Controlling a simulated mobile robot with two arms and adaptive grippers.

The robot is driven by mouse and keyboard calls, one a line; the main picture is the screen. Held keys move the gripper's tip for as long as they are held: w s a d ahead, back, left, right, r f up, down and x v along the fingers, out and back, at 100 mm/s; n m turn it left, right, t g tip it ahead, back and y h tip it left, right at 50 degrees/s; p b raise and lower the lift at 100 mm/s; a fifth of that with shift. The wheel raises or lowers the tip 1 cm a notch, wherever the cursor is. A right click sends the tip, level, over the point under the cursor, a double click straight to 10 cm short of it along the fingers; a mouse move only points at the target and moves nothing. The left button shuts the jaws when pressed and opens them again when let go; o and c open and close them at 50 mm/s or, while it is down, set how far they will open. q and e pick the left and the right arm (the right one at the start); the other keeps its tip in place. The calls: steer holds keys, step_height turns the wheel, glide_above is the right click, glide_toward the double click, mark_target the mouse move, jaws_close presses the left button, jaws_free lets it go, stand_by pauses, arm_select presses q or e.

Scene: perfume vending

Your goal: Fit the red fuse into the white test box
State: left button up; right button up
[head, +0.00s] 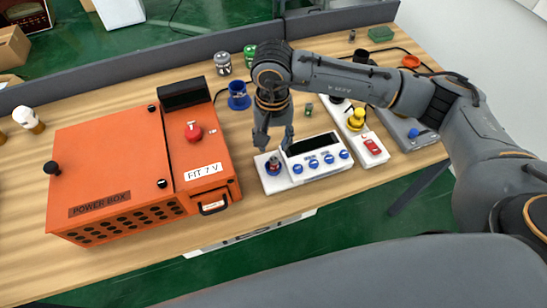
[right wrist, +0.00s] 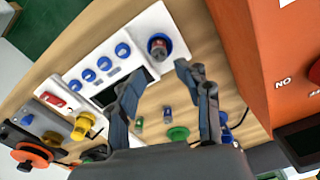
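The white test box (head: 325,174) lies on the table under my right arm, with a dark screen, blue knobs and a blue ring socket at its left end. A small fuse (right wrist: 158,46) with a reddish top sits in that socket; it also shows in the head view (head: 273,161). It looks roughly upright, but how deep it sits cannot be told. My right gripper (head: 274,143) points down just above the socket. In the right wrist view its fingers (right wrist: 165,82) are apart with nothing between them. My left gripper is not in view.
An orange power box (head: 120,160) with a red knob stands left of the test box. Behind are a blue holder (head: 238,97) and small green fuse (head: 308,109). A white panel with a red switch (head: 372,146) and a grey unit (head: 410,130) stand right.

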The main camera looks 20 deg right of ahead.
mark_target(273, 159)
steer(key=shift+r+b, duration=0.35)
steer(key=shift+r, duration=1.4)
steer(key=shift+a, duration=0.1)
